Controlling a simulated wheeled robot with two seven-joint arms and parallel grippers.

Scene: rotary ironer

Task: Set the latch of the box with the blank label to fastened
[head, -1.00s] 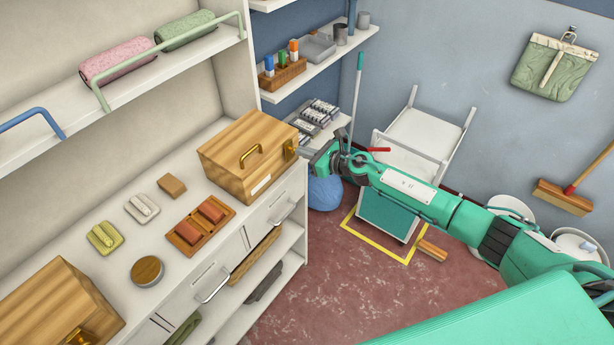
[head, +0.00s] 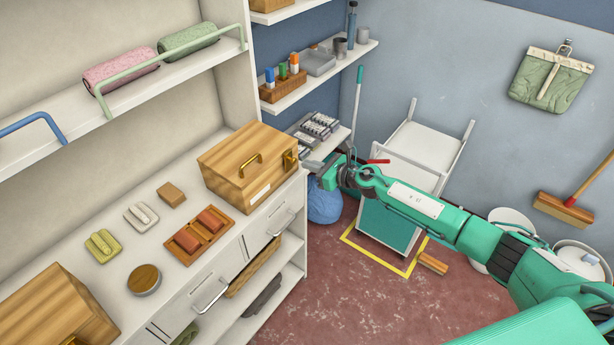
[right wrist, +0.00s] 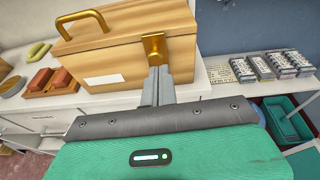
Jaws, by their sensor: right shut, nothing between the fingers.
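A wooden box (head: 236,176) with a brass handle stands at the far end of the white counter. Its front bears a white label (head: 258,193) with no visible marking; the label also shows in the right wrist view (right wrist: 104,81). A brass latch (head: 289,159) sits at the box's right side, upright across the lid seam in the right wrist view (right wrist: 154,45). Whether it is fastened I cannot tell. My right gripper (head: 309,167) is shut and empty. Its fingertips (right wrist: 159,72) are right by the latch's lower end; contact is unclear. My left gripper is out of view.
A second wooden box (head: 58,312) stands at the near left. An orange-brown tray (head: 199,238), a round wooden-topped tin (head: 145,279) and small blocks lie on the counter between. A shelf with labelled boxes (head: 318,126) is behind the gripper. The floor right of the counter is partly clear.

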